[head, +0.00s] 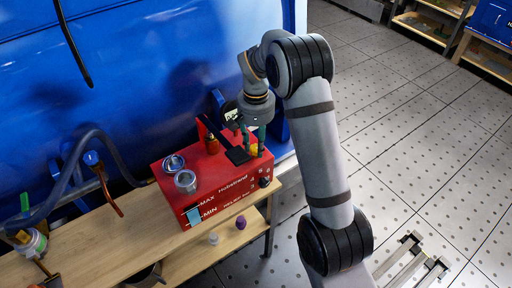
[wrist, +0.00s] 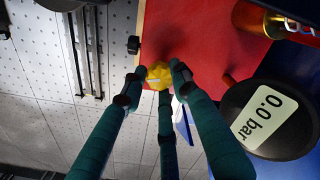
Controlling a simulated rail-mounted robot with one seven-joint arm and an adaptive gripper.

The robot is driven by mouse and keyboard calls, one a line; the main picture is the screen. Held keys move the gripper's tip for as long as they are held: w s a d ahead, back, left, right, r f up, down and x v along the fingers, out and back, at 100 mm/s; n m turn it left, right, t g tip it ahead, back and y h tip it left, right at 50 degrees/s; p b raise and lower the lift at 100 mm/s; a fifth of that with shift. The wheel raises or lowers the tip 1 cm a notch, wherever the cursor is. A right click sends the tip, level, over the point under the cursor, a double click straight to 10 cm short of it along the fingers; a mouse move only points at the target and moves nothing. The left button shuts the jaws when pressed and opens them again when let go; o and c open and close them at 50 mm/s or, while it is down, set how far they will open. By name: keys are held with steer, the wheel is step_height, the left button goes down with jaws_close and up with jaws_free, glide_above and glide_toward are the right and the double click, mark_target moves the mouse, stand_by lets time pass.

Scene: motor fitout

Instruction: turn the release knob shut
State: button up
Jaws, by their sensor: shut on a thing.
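The release knob (wrist: 158,76) is yellow with a small pale line on it. It sits on the red pump box (wrist: 195,40), near the box's edge. In the wrist view my gripper (wrist: 157,88) has its teal fingers with dark tips closed around the knob's sides. In the head view my gripper (head: 254,135) points down over the right end of the red box (head: 232,188), and a bit of yellow (head: 254,151) shows at its fingertips. The fingers partly hide the knob. A round gauge (wrist: 270,120) reading 0.0 bar is beside the fingers.
A black-topped lever (head: 237,155) and a clear filler cup (head: 185,181) stand on the box, left of my gripper. A small black knob (head: 264,183) is on the box's front. The box sits on a wooden bench (head: 100,235) against a large blue housing (head: 150,60).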

mark_target(256, 148)
steer(key=shift+s+f+m+b, duration=0.1)
steer(key=shift+m+b, duration=0.45)
steer(key=shift+m, duration=1.05)
steer(key=o, duration=1.1)
steer(key=shift+o, duration=0.2)
steer(key=shift+r, duration=0.2)
step_height(256, 148, up, 12)
steer(key=shift+f, duration=0.2)
